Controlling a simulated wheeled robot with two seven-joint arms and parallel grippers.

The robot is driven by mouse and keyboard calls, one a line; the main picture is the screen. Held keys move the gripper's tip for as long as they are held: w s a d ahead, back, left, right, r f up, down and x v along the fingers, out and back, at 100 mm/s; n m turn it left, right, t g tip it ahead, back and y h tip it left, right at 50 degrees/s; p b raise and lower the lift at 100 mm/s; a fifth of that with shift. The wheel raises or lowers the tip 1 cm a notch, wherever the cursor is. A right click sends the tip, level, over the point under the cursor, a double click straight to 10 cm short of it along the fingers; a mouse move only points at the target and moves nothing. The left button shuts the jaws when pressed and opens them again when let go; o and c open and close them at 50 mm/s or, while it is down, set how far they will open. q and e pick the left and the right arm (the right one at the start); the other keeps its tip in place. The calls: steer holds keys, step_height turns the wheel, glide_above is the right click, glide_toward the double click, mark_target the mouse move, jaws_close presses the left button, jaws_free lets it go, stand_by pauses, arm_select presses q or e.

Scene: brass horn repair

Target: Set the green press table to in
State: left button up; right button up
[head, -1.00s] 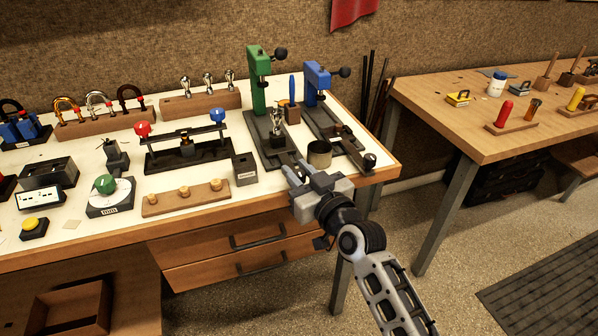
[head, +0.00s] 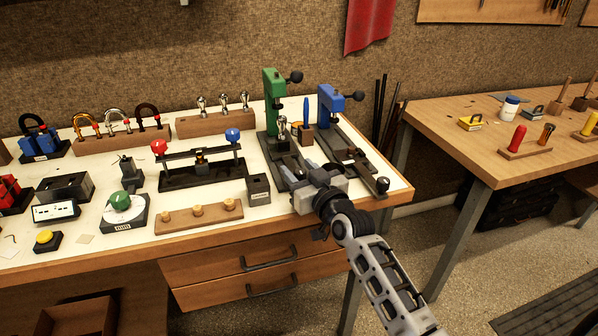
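The green press (head: 271,95) stands at the back of the left workbench, upright, with a black knob on its arm. A silver mouthpiece-like part (head: 282,130) stands on its sliding table, close in front of the green column and beneath the press head. The table runs along the dark base (head: 280,152). My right gripper (head: 301,172) is at the front end of this base, fingers pointing toward the press. It hides the front of the table and any handle there. I cannot tell whether the fingers are shut on something. My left gripper is out of view.
A blue press (head: 326,102) with a black base and end knob (head: 382,184) stands close on the right. A small dark block (head: 259,188) lies close left of my gripper. A rack with red and blue knobs (head: 200,170) is farther left.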

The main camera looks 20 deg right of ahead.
steer(key=s+d, duration=0.1)
steer(key=s, duration=1.5)
steer(key=shift+b, duration=0.45)
